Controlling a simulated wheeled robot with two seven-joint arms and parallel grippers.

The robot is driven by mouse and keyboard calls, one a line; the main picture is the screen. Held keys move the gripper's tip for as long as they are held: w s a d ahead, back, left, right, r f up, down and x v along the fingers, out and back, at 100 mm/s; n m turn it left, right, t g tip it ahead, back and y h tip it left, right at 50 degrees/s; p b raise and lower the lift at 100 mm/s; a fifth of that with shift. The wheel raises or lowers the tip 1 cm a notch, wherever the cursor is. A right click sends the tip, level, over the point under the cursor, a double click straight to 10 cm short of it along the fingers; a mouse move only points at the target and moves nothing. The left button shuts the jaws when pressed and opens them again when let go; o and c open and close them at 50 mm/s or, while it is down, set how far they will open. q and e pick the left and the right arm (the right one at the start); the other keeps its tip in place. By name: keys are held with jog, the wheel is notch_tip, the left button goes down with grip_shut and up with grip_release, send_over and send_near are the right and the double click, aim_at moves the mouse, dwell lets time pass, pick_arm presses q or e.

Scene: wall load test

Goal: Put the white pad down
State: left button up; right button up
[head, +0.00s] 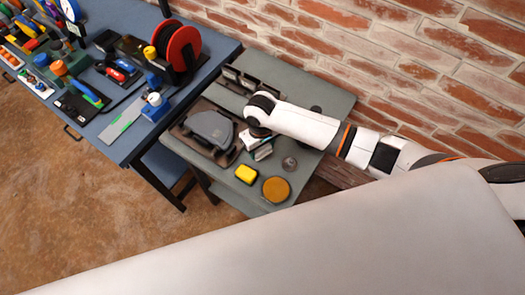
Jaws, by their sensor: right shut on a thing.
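The white pad (263,153) shows as a small pale block with a dark edge at the tip of my right gripper (256,143), over the grey side table (310,182). My right arm reaches in from the right, and the gripper is shut on the pad. The pad looks tilted; I cannot tell whether it touches the tabletop. My gripper's fingers are small and partly hidden by the wrist. My left gripper is not in view.
A grey machine (211,129) stands left of the pad. A yellow block (246,174), a round amber disc (276,189) and a small grey knob (289,163) lie nearby. A cluttered blue workbench (105,145) is at left; a brick wall (400,60) rises behind.

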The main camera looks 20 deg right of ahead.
aim_at(262, 153)
notch_tip(262, 153, down, 3)
jog(key=shift+r, duration=0.1)
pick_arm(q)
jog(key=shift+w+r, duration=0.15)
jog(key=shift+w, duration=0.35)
pick_arm(e)
jog(key=shift+f, duration=0.45)
jog(key=o, duration=1)
jog(key=shift+f, duration=0.1)
jog(key=shift+c, duration=0.2)
notch_tip(262, 153, up, 12)
jog(key=shift+r+b, duration=0.15)
jog(key=shift+b, duration=0.15)
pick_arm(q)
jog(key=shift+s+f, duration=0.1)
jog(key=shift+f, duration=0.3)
